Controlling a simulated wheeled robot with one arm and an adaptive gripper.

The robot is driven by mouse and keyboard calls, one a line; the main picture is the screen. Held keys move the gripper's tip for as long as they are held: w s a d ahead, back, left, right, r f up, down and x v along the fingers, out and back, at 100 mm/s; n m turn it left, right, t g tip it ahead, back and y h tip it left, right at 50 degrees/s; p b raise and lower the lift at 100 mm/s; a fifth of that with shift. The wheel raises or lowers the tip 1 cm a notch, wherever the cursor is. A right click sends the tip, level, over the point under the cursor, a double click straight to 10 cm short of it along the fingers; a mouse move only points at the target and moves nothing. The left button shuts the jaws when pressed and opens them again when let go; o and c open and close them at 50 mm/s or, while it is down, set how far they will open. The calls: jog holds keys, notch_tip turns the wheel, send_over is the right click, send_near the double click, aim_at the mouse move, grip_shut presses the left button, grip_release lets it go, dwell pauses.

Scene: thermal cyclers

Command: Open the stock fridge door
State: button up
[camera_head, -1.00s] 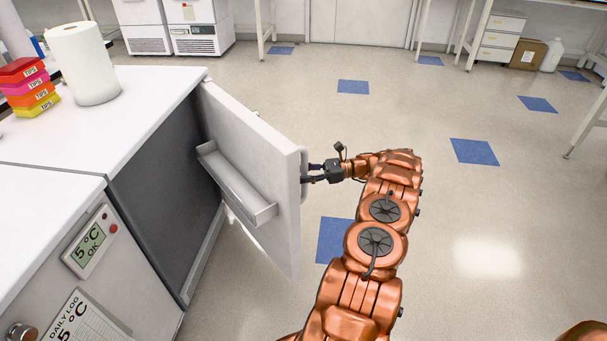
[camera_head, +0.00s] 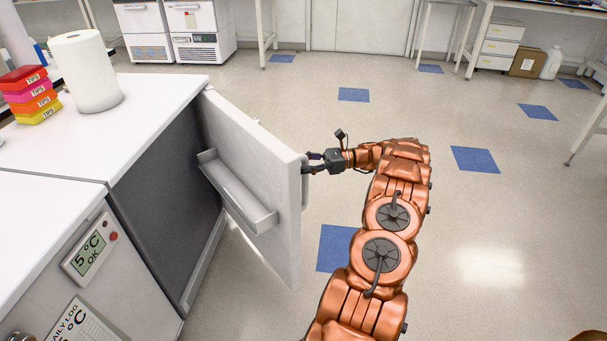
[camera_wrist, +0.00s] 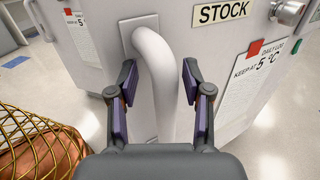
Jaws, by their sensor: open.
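The stock fridge door (camera_head: 262,165) stands swung wide open in the head view, its inner side with a grey shelf (camera_head: 235,190) facing left. The fridge's dark side or interior (camera_head: 165,185) shows to the left of it. The door's handle (camera_wrist: 157,75) is a white vertical bar in the wrist view; its edge also shows in the head view (camera_head: 304,190). My gripper (camera_head: 312,163) is at the handle. In the wrist view my gripper (camera_wrist: 160,100) is open, with one purple-padded finger on each side of the handle and a gap on both sides.
A white counter (camera_head: 150,100) holds a paper towel roll (camera_head: 85,72) and stacked tip boxes (camera_head: 30,95). A fridge front with a 5 °C display (camera_head: 90,250) is at lower left. A STOCK label (camera_wrist: 225,13) shows in the wrist view. The floor right of my arm is clear.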

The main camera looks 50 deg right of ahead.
jog(key=shift+r, duration=1.35)
